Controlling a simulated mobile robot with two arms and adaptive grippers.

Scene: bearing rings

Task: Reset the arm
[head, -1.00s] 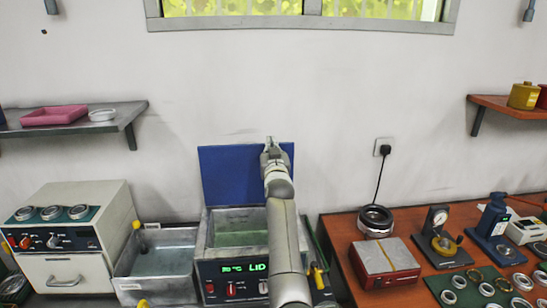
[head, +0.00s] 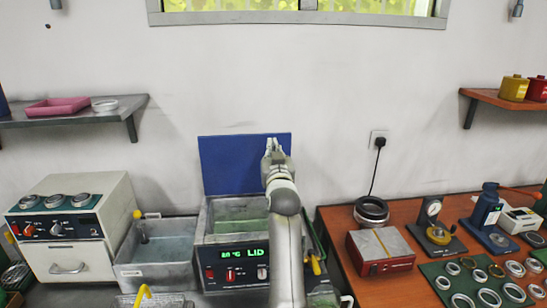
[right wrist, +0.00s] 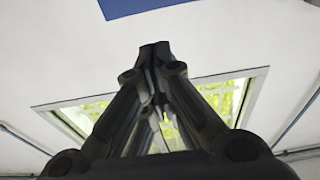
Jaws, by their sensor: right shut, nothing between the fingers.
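My right arm rises from the bottom middle of the head view. Its gripper (head: 272,146) points up in front of the raised blue lid (head: 228,166) of the bath. The right gripper is shut and empty; in the right wrist view its fingers (right wrist: 155,50) meet at the tips. The bath (head: 232,255) stands open below, with greenish liquid inside and a lit panel that reads LID. My arm covers its right side. My left gripper is not in view.
A metal tank (head: 158,252) and a heater box (head: 75,235) stand at left. The orange bench (head: 335,222) at right holds a red-sided box (head: 381,250), gauges and several rings. Shelves hang on both sides. The wall above the lid is clear.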

